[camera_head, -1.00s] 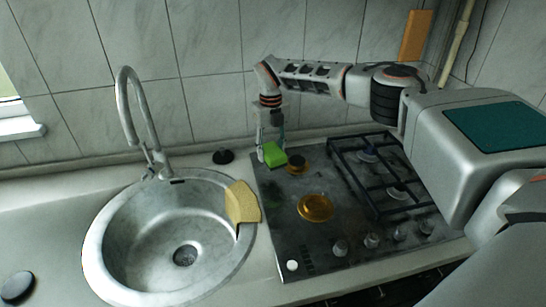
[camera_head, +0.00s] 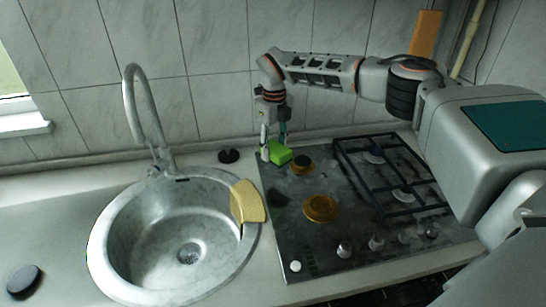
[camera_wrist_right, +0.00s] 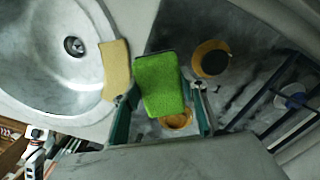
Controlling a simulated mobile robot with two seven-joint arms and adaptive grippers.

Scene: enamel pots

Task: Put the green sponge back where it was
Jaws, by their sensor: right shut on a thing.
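The green sponge (camera_head: 279,154) is a bright rectangular block over the back left corner of the dark hob (camera_head: 300,245). My right gripper (camera_head: 274,149) points down and is shut on the sponge. In the right wrist view, the sponge (camera_wrist_right: 160,83) lies between the two fingers of the gripper (camera_wrist_right: 162,97). A greenish patch, perhaps its reflection, shows on the hob below, so the sponge seems to be held above the surface. The exact gap cannot be told. My left gripper is not in view.
A yellow sponge (camera_head: 247,202) hangs over the right rim of the round sink (camera_head: 140,272). The tap (camera_head: 133,105) stands behind the sink. A black stopper (camera_head: 229,155) lies by the wall. Burners (camera_head: 320,209) and a raised black grate (camera_head: 385,187) are right of the gripper.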

